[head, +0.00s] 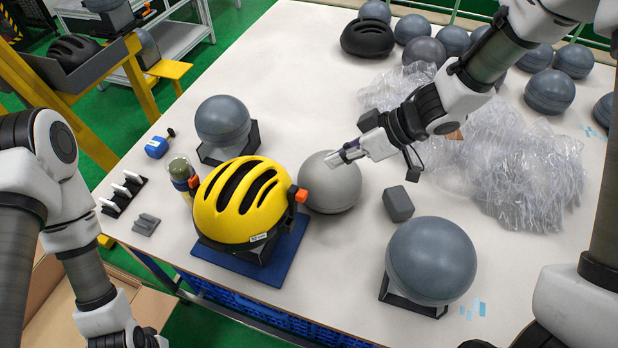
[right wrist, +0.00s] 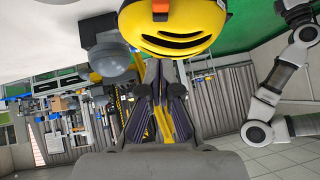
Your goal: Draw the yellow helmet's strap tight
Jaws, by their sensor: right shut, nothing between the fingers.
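The yellow helmet (head: 238,205) with black vents sits over a dark stand on a blue mat (head: 284,242). An orange piece (head: 299,195) shows at its right side; the strap itself I cannot make out. My right gripper (head: 346,154) is shut and empty, to the right of the helmet and apart from it, over a light grey ball. In the right wrist view the helmet (right wrist: 172,28) shows at the top with an orange piece (right wrist: 160,9), beyond my gripper fingers (right wrist: 161,88). My left arm comes down at the left edge; its gripper is outside the picture.
The light grey ball (head: 335,190) touches or nearly touches the helmet's right side. Dark grey balls on stands are behind (head: 222,122) and at front right (head: 430,262). A grey block (head: 398,204), crumpled clear plastic (head: 520,165) and a jar (head: 181,175) are nearby.

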